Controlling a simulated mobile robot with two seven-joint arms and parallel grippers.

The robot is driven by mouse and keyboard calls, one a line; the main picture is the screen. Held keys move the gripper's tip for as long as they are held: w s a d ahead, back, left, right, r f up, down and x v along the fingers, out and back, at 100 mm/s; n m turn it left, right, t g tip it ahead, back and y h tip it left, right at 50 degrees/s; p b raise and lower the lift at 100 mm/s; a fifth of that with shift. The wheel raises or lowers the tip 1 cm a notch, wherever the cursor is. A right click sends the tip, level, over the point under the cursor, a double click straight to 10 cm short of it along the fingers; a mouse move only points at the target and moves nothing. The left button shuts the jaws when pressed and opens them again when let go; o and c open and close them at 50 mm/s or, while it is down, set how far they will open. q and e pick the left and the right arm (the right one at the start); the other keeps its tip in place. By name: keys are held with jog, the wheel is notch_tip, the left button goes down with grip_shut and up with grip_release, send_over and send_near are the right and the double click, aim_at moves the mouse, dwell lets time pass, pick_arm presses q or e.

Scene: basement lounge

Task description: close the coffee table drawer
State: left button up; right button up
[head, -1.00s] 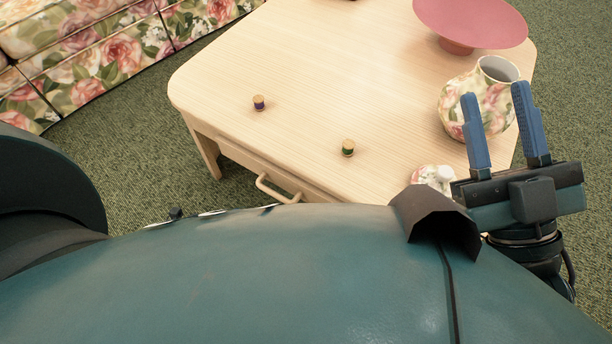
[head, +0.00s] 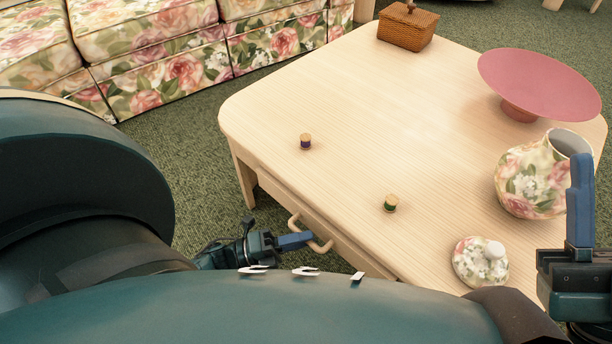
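The pale wood coffee table (head: 420,140) fills the middle and right of the head view. Its drawer front (head: 345,245) lies along the near left side, partly hidden by my body. I cannot tell how far the drawer stands out. Its wooden bar handle (head: 322,246) shows. My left gripper (head: 308,239) is low beside the drawer, its blue fingertip at the handle; contact is unclear. It is seen side-on, so its opening cannot be judged. My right gripper (head: 581,190) is at the right edge, partly cut off, with one blue finger upright.
On the table are two thread spools (head: 305,142) (head: 391,204), a floral pot (head: 530,180), its floral lid (head: 480,262), a pink bowl (head: 540,85) and a wicker basket (head: 407,27). A floral sofa (head: 180,50) stands behind, with green carpet (head: 185,135) between.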

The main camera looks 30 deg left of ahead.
pick_arm(q)
jog(key=shift+w+d+r, duration=0.1)
jog(key=shift+w+d, duration=0.3)
grip_shut()
